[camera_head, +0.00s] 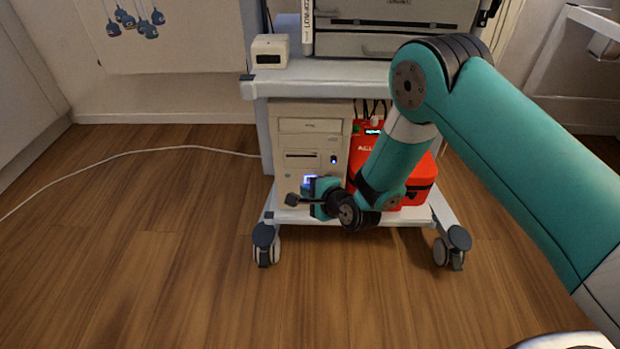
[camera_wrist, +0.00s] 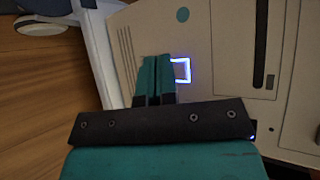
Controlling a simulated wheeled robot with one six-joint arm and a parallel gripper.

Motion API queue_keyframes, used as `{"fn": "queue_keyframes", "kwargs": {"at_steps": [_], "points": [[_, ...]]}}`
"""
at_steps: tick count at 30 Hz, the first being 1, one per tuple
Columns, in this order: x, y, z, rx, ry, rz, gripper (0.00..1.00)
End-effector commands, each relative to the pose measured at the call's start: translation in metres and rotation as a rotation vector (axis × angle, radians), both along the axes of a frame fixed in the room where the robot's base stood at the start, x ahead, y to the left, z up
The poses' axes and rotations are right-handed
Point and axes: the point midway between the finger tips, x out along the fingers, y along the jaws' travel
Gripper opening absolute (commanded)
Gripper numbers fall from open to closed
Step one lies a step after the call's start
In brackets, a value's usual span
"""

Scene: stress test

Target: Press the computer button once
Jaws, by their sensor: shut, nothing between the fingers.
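The computer (camera_head: 298,142) is a beige tower upright on the lower shelf of a cart. Its front fills much of the wrist view (camera_wrist: 225,60), turned sideways. A square button with a glowing blue-white outline (camera_wrist: 183,70) shows just right of my fingertips there. Its left part is hidden behind them. In the head view, a blue glow (camera_head: 310,179) shows low on the computer's front, beside my gripper (camera_head: 316,188). My gripper is shut and empty, its teal fingertips (camera_wrist: 157,62) pointing at the computer's front. I cannot tell whether they touch it.
A red case (camera_head: 418,187) stands right of the computer, partly behind my arm. The cart (camera_head: 345,75) has wheels (camera_head: 266,245) and a higher shelf with a small white box (camera_head: 270,51). A white cable (camera_head: 190,148) crosses the floor at left. The wooden floor in front is clear.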

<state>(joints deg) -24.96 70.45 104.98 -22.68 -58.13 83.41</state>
Motion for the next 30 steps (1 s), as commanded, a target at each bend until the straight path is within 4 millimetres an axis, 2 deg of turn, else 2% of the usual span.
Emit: {"fn": "queue_keyframes", "kwargs": {"at_steps": [8,21,30], "points": [[-0.001,0.0,0.0,0.0,0.001,0.001,0.0],[-0.042,0.002,0.002,-0.002,0.002,0.002,0.0],[-0.051,0.002,-0.001,-0.001,0.0,0.001,0.0]]}}
